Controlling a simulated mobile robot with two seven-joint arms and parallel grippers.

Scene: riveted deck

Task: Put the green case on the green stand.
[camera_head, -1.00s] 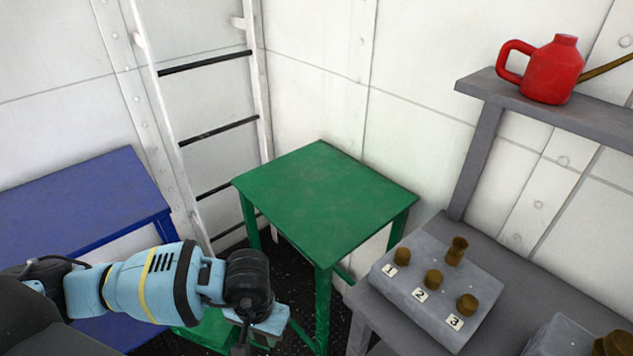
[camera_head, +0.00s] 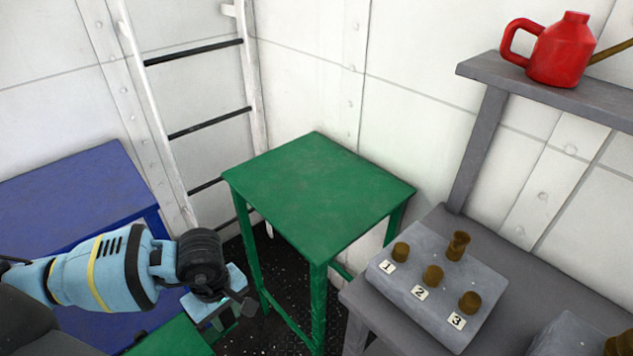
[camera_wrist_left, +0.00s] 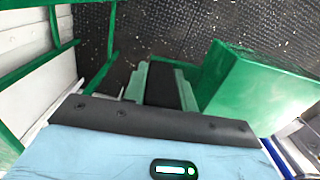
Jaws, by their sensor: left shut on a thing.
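The green stand (camera_head: 318,190) is a square-topped table with legs, in the middle of the head view, with a bare top. Its green legs also show at the left of the left wrist view (camera_wrist_left: 62,62). My left gripper (camera_head: 218,322) is in front of the stand and to its left, below the level of its top. It is shut on the green case (camera_head: 172,340), a box cut off by the bottom edge of the head view. The case fills the right of the left wrist view (camera_wrist_left: 255,92). The exact grip is hard to make out. My right gripper is not in view.
A blue table (camera_head: 70,195) is at the left, and a white ladder (camera_head: 257,95) stands behind. At the right, a grey bench (camera_head: 520,265) carries a numbered block (camera_head: 405,310) with brown knobs. A red can (camera_head: 562,50) sits on the shelf above. Dark floor shows around the stand.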

